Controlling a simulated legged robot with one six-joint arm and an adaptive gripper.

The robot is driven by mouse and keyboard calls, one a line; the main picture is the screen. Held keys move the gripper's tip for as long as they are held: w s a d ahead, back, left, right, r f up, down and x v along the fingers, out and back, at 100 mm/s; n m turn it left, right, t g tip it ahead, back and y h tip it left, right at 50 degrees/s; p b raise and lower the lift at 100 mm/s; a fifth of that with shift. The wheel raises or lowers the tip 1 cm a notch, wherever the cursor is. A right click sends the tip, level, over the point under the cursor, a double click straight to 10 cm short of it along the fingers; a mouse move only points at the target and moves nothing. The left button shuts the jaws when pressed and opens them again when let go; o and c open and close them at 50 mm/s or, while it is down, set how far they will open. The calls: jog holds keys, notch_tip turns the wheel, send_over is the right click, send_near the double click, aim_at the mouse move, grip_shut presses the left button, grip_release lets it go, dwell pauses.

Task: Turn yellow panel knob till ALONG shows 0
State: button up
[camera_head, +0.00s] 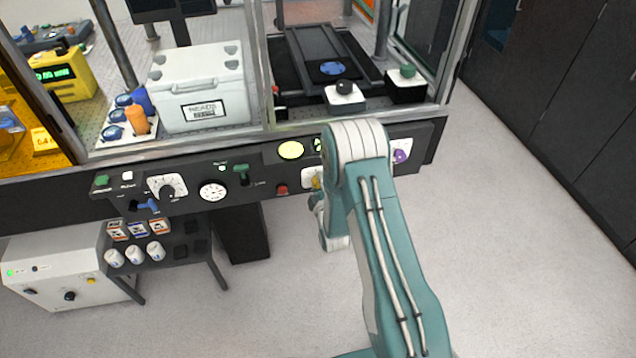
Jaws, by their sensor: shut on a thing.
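The yellow panel knob (316,182) sits on a white plate on the dark front panel (265,184), mostly hidden behind my teal and white arm. My gripper (318,201) is at the knob, only a sliver of it showing beside my arm. It is shut on the yellow knob, but the fingers are largely hidden. A round pale yellow-green display (291,150) is on the panel above and left of the knob. A second round display (318,145) is partly covered by my arm. I cannot read an ALONG value.
A purple knob (401,156) is right of my arm. A red button (282,189), green lever (241,172), dial gauge (213,191) and blue handle (149,206) are left on the panel. A small shelf (188,270) stands below left. Floor at right is clear.

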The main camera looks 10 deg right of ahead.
jog(key=shift+a+f+n, duration=0.15)
jog(key=shift+n, duration=0.75)
jog(key=o, duration=1.2)
jog(key=shift+f, duration=0.1)
jog(key=shift+a, duration=0.1)
jog(key=s, duration=1.2)
jog(key=shift+r, duration=0.2)
